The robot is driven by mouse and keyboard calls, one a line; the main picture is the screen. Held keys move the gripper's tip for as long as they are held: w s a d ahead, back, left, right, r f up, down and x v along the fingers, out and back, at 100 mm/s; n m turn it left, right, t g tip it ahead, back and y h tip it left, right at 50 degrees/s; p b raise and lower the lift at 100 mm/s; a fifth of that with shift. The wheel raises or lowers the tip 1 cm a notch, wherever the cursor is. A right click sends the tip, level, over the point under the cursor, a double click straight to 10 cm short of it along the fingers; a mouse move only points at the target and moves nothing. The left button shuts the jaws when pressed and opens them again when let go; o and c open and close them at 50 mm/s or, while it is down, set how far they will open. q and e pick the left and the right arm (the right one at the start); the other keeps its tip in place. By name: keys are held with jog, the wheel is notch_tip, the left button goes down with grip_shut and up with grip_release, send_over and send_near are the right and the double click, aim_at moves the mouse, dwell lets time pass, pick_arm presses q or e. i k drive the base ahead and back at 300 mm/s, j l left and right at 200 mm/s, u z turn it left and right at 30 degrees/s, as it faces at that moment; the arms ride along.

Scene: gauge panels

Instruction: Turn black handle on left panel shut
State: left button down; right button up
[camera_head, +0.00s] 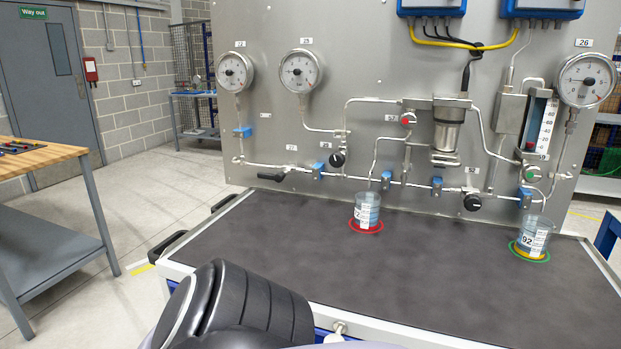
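A grey gauge panel (380,60) stands at the back edge of a dark-topped bench. A black lever handle (271,177) sits low on its left side, on the lower pipe beneath two round gauges. The lever points left from its valve, roughly in line with the pipe. A black round knob (337,159) is to its right and slightly higher, and another black round knob (472,202) is further right on the lower pipe. Neither of my grippers shows in this view, so their opening and distance from the handle cannot be seen.
The dark bench top (300,240) is mostly clear. A beaker (366,211) stands on a red ring and another beaker (532,236) on a green ring, both before the panel. A wooden-topped table (40,156) stands at the left, with floor between it and the bench.

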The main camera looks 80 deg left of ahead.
aim_at(278, 177)
jog(key=u, duration=2.75)
jog(key=i+j+z, duration=0.3)
jog(key=j, duration=1)
jog(key=i+j+z, duration=0.15)
jog(key=j+z, duration=0.15)
jog(key=j, duration=1)
jog(key=j+z, duration=0.25)
jog(key=j, duration=1.05)
jog(key=i, duration=0.05)
